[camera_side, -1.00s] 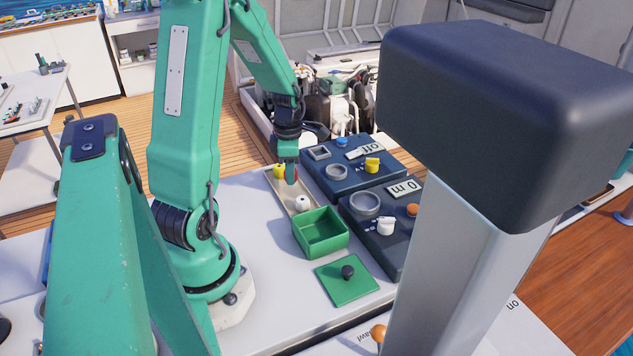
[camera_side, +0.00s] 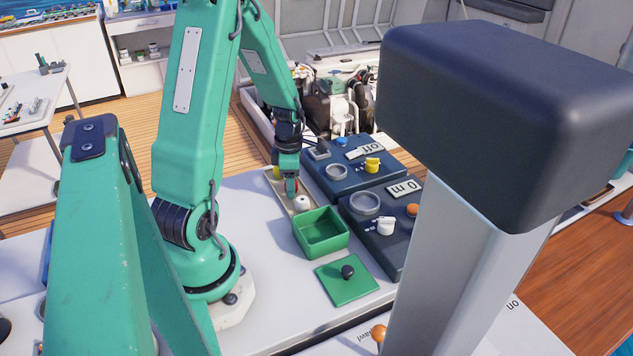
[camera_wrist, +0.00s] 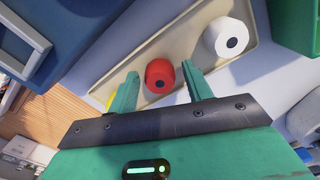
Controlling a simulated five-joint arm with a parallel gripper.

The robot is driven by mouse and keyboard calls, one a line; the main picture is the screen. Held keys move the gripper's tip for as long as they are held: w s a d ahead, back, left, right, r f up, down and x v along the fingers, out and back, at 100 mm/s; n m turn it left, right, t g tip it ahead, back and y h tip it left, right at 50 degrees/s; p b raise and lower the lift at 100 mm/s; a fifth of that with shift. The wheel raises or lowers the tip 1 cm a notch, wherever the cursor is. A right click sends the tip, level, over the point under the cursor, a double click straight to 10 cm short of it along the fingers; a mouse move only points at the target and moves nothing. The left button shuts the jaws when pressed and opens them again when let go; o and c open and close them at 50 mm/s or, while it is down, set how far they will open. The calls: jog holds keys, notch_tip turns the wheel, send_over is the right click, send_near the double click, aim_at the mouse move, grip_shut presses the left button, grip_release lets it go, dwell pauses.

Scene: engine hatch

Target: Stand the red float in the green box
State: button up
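The red float (camera_wrist: 159,76) is a short red cylinder with a dark centre hole, standing in a beige tray (camera_wrist: 180,42). It also shows in the side view (camera_side: 290,185), mostly hidden by my gripper. My gripper (camera_wrist: 160,70) is open, with one finger on each side of the red float in the wrist view and gaps visible on both sides. In the side view my gripper (camera_side: 289,188) points down, low over the tray. The green box (camera_side: 320,232) is open-topped and looks empty, in front of the tray. Its edge shows at top right in the wrist view (camera_wrist: 296,22).
A white float (camera_side: 302,203) stands in the tray between the red float and the box. A yellow float (camera_wrist: 87,103) is mostly hidden behind my left finger. Dark control panels (camera_side: 378,228) lie right of the box. A green lid (camera_side: 345,289) with a black knob lies in front.

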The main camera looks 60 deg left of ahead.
jog(key=shift+r, duration=0.15)
jog(key=shift+s+r, duration=0.15)
jog(key=shift+r, duration=3.65)
